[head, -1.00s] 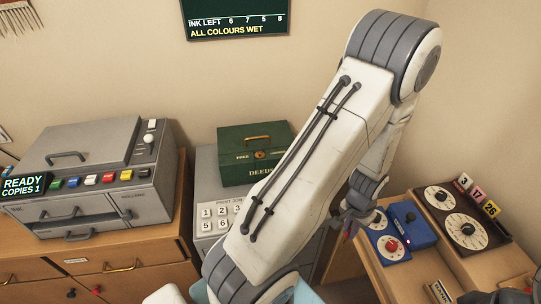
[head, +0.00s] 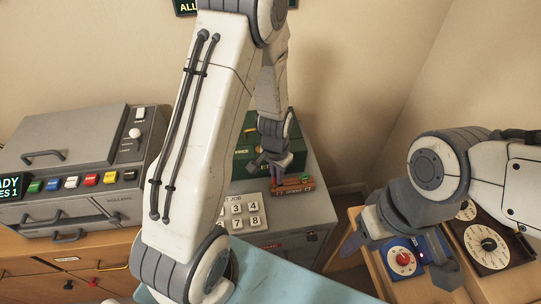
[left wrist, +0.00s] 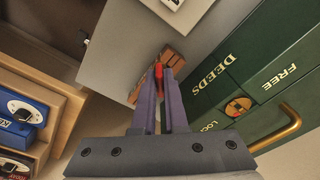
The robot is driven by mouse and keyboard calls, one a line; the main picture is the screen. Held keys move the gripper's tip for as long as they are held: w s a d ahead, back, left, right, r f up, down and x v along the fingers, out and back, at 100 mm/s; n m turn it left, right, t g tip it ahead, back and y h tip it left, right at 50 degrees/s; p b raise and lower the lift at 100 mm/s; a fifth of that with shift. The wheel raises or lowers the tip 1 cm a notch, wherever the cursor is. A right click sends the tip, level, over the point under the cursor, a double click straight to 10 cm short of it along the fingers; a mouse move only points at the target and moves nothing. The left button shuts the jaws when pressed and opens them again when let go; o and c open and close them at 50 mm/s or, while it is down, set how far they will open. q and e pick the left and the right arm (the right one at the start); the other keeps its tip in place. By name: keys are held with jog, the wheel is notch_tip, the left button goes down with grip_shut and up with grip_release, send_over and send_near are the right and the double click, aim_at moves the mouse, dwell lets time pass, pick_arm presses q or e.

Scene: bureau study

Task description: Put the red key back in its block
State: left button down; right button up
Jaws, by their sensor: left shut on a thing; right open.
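The red key (left wrist: 158,72) is pinched between the fingertips of my left gripper (left wrist: 159,84) in the left wrist view. The brown wooden block (left wrist: 173,59) lies just past the fingertips, with the key overlapping it in view. In the head view my left gripper (head: 277,168) hangs over the block (head: 296,187), which sits on the grey cabinet in front of the green deeds box. I cannot tell whether the key touches the block. My right gripper (head: 402,258) is open and empty by the blue dial box (head: 411,257) at the right.
The green deeds box (head: 240,161) stands close behind the block. A grey copier (head: 75,150) stands at the left. A brown dial box (head: 507,249) is at the far right.

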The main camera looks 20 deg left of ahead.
pick_arm(q)
jog(key=w+r+m, duration=0.3)
jog(key=w+m, duration=0.1)
jog(key=m, duration=0.5)
jog(key=shift+h, duration=0.4)
jog(key=f+b, duration=0.2)
jog(key=f, duration=0.3)
jog(key=shift+s+b, duration=0.25)
jog(key=shift+b, duration=0.15)
jog(key=b, duration=0.4)
jog(key=shift+n+h, duration=0.3)
jog(key=shift+h, duration=0.1)
jog(key=shift+b, duration=0.35)
jog(key=shift+f, duration=0.1)
